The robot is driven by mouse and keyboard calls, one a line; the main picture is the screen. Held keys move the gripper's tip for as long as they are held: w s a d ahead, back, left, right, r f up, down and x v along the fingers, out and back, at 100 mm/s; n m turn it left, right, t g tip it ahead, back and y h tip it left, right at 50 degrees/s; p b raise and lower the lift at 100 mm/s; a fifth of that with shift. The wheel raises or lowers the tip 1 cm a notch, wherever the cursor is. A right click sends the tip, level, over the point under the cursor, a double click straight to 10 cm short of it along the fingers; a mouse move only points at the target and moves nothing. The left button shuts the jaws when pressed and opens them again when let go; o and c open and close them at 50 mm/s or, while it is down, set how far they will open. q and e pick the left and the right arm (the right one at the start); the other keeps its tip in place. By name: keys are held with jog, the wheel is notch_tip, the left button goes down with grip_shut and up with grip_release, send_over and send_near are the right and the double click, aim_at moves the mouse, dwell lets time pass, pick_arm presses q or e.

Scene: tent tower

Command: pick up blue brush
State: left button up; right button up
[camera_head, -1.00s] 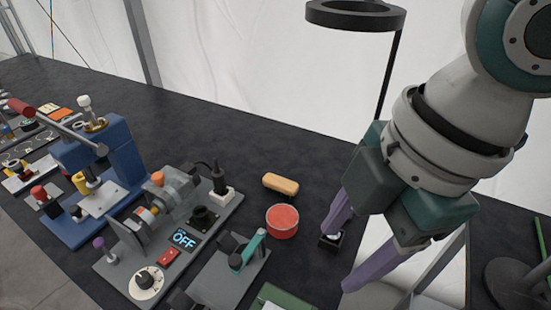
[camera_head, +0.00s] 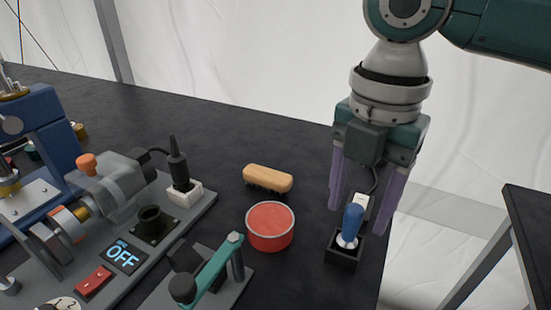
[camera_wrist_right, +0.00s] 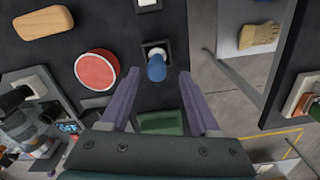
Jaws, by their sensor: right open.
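The blue brush (camera_head: 353,221) has a blue handle and a pale metallic collar. It stands upright in a small black square holder (camera_head: 343,256) near the right edge of the dark table. In the right wrist view the brush (camera_wrist_right: 156,67) shows its blue handle end, ahead of the fingertips and roughly between them. My right gripper (camera_head: 362,222) is open, with its two purple fingers pointing down on either side of the brush handle in the head view. No contact is visible. My left gripper is not in view.
A red round tin (camera_head: 270,226) and a wooden-backed brush (camera_head: 267,179) lie left of the holder. A teal-handled device (camera_head: 215,270) and a grey machine with an OFF display (camera_head: 123,257) stand further left. Another dark table (camera_head: 530,215) is at the right, across a gap.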

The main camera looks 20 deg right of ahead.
aim_at(352, 225)
jog(key=f, duration=0.5)
jog(key=shift+w+d, duration=0.1)
jog(key=shift+w, duration=0.2)
grip_shut()
